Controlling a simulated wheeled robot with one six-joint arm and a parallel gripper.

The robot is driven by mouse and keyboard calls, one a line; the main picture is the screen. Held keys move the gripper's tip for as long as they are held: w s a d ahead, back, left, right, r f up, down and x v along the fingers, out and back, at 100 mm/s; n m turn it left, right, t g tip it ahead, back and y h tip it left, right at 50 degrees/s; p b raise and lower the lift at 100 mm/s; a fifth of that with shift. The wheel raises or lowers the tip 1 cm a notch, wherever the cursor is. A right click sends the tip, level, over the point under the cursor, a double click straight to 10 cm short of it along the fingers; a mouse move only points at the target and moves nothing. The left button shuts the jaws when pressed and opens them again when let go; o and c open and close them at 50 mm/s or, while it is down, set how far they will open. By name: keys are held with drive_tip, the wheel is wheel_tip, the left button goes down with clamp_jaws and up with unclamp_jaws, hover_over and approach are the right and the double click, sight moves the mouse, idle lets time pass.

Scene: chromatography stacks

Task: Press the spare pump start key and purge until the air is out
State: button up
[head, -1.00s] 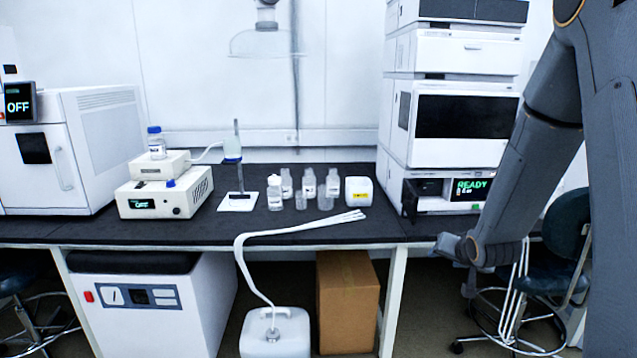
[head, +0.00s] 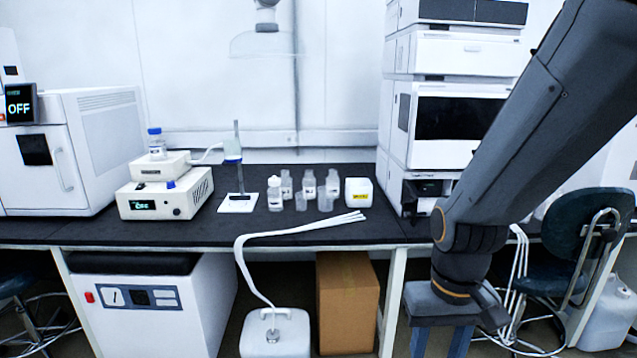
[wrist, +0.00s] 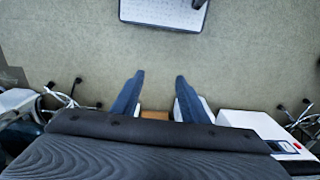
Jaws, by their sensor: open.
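The small white pump (head: 165,198) stands on the left half of the black bench in the head view. A start key cannot be made out. A blue-capped bottle (head: 156,146) stands on the upper white unit, and a thin tube runs right from there to a stand with a vertical tube (head: 233,152). My gripper (head: 440,340) is open, empty and pointing down in front of the bench's right part, far from the pump. Its two fingers also show apart in the wrist view (wrist: 158,80).
Several small bottles (head: 309,184) and a white container (head: 359,192) stand mid-bench. A tall instrument stack (head: 452,60) stands at right, partly hidden by my arm. A white jug (head: 275,335) with tubing over the bench edge, a cardboard box (head: 347,300) and a stool (head: 580,240) are below or beside the bench.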

clamp_jaws()
idle(1.5)
